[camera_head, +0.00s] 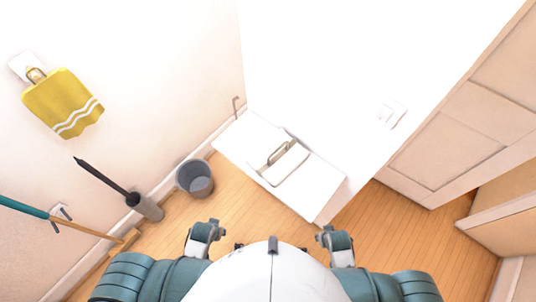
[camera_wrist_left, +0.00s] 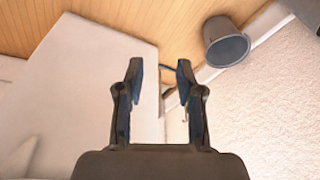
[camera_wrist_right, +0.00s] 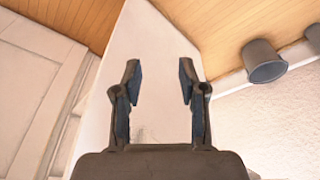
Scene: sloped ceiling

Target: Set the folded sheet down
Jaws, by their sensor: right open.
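No clearly recognisable folded sheet shows in my grippers. In the head view, a white flat piece (camera_head: 286,167) lies by a grey bracket (camera_head: 277,153) on the white low unit (camera_head: 318,184); I cannot tell whether this piece is the folded sheet. A yellow cloth with white stripes (camera_head: 63,103) hangs from a holder on the left wall. My left gripper (camera_wrist_left: 160,68) is open, with nothing between its fingers in the left wrist view. My right gripper (camera_wrist_right: 160,68) is open and empty in the right wrist view.
A grey bin (camera_head: 195,179) stands on the wooden floor left of the low unit. A dark-handled brush in a grey holder (camera_head: 146,207) and a teal-handled broom (camera_head: 75,228) are along the left wall. A panelled door (camera_head: 450,145) is at right.

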